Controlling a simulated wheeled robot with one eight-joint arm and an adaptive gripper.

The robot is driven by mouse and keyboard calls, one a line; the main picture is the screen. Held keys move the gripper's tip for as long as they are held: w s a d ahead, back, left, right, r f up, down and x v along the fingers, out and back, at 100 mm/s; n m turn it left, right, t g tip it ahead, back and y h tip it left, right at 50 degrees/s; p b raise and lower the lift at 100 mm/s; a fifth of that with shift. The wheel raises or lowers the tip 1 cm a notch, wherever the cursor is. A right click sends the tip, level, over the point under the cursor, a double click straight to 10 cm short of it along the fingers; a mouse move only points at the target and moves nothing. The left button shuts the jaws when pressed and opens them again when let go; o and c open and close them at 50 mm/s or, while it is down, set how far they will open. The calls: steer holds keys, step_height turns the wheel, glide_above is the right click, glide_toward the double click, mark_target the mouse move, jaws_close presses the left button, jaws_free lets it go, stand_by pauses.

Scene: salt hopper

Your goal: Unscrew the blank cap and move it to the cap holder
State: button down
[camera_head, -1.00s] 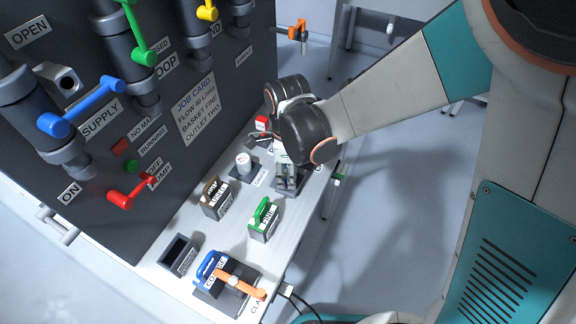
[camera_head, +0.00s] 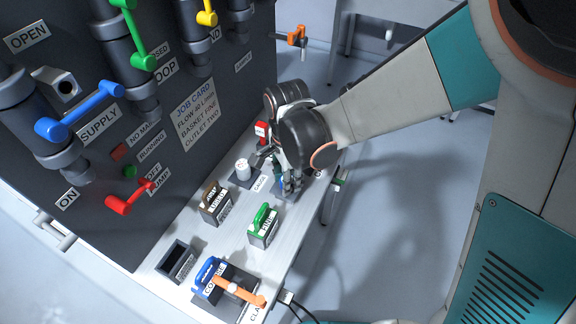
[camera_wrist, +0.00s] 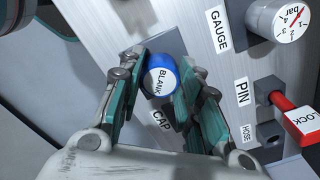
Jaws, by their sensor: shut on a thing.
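The blank cap (camera_wrist: 156,80) is a blue round cap with a white label reading BLANK, seen between my fingers in the wrist view. My gripper (camera_wrist: 166,64) is shut on it, one finger on each side. The cap is over or at a dark square holder (camera_wrist: 168,43) beside the CAP label; I cannot tell whether it is seated. In the head view my gripper (camera_head: 289,184) is low over the far part of the bench, and a bit of blue shows beside its fingers. The fingers hide most of the holder there.
The white gauge (camera_head: 243,168) and the red lock pin (camera_head: 262,130) stand close to my gripper. A brown-handled basket (camera_head: 215,204), a green-handled one (camera_head: 263,226), a blue-handled one (camera_head: 212,272) and an empty dark box (camera_head: 177,260) stand nearer. The dark panel rises at the left.

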steer(key=shift+n, duration=0.9)
steer(key=n, duration=0.4)
steer(key=shift+n, duration=0.8)
steer(key=shift+r+n, duration=0.1)
steer(key=shift+n, duration=1.1)
steer(key=shift+b, duration=0.3)
steer(key=shift+n, duration=2)
